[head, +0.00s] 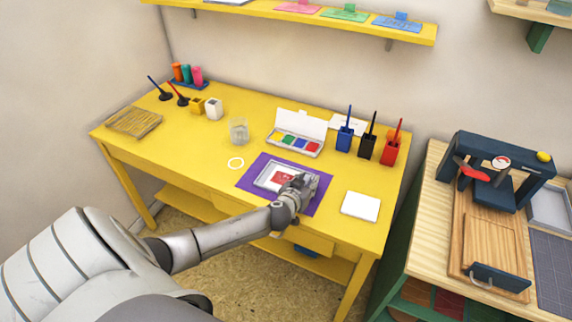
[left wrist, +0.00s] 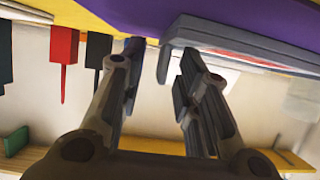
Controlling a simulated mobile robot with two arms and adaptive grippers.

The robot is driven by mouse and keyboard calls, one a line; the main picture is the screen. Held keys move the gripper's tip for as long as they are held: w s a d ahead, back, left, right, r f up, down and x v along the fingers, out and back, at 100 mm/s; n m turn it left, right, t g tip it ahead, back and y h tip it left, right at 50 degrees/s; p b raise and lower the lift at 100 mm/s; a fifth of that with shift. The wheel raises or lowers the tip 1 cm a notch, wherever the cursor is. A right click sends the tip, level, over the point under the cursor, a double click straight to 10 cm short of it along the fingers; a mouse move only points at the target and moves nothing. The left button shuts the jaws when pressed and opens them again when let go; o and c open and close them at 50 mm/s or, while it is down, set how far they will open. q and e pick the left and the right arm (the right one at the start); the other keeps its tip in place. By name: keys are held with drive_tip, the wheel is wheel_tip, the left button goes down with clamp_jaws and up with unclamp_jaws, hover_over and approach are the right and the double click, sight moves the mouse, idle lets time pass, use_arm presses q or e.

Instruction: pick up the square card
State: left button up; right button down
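A purple mat (head: 246,182) lies on the yellow desk. On it is a shallow grey tray (head: 262,180) with a pale and red square card (head: 281,175) inside; the arm side of it is partly hidden by my left gripper (head: 303,184). In the left wrist view, which is upside down, my left gripper (left wrist: 162,52) is open. Its fingertips are near the purple mat (left wrist: 150,18), with a grey end of the tray (left wrist: 205,35) between or just beside them. I cannot tell whether they touch it. My right gripper is not in view.
A white square pad (head: 360,206) lies right of the mat. Behind are an open paint box (head: 296,138), a glass (head: 238,130) and blue, black and red brush cups (head: 389,152). A wooden side table (head: 440,190) stands at right.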

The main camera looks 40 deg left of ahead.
use_arm(q)
drive_tip(key=shift+c, duration=0.4)
clamp_jaws()
drive_tip(key=shift+r, duration=0.1)
